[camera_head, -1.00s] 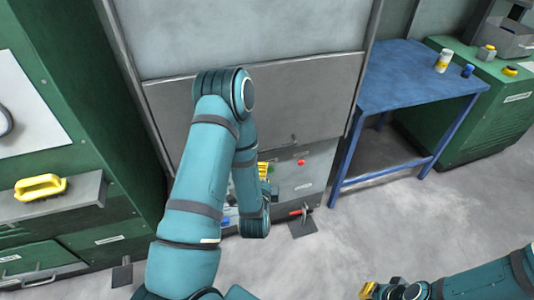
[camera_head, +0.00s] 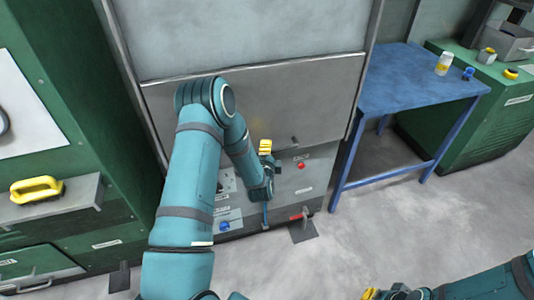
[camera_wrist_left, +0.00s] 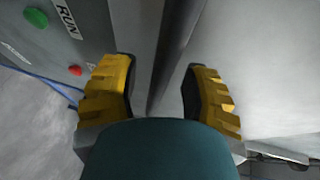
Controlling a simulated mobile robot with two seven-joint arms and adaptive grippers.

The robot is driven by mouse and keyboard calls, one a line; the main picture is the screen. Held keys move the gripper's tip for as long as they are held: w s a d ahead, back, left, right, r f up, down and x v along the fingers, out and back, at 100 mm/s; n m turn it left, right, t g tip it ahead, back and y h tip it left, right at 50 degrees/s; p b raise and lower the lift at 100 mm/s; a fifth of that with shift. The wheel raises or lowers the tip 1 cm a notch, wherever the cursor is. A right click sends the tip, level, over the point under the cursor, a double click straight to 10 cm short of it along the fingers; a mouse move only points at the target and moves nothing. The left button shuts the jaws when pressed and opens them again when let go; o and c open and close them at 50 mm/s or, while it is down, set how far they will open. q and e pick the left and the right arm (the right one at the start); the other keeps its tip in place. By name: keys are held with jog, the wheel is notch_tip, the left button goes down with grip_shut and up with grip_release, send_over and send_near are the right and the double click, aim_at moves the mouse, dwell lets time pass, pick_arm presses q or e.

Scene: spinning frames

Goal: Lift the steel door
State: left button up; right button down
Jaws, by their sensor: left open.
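The steel door (camera_head: 320,95) is a broad grey panel in the middle of the head view, above a control panel; it looks down. My left gripper (camera_head: 265,147) is at the door's lower edge, its yellow fingers partly hidden by my arm. In the left wrist view the left gripper (camera_wrist_left: 160,65) is open, with a dark bar (camera_wrist_left: 175,55) running between its fingers. The bar is not clamped; whether it touches a finger I cannot tell. My right gripper (camera_head: 371,294) is at the bottom edge of the head view, mostly cut off, away from the door.
The control panel has a red button (camera_head: 301,165) and a blue switch (camera_head: 223,226). A blue table (camera_head: 410,80) with a yellow-white bottle (camera_head: 444,63) stands right.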

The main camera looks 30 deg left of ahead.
pick_arm(q)
grip_shut()
notch_tip(320, 180, up, 15)
jog(key=p, duration=0.8)
jog(key=shift+w+r, duration=0.1)
jog(key=shift+r, duration=0.05)
notch_tip(320, 180, up, 20)
jog(key=p, duration=1)
send_over(269, 110)
jog(key=f+v, duration=0.1)
jog(key=v, duration=0.4)
jog(key=shift+w+a+f, duration=0.1)
jog(key=shift+a+f, duration=0.05)
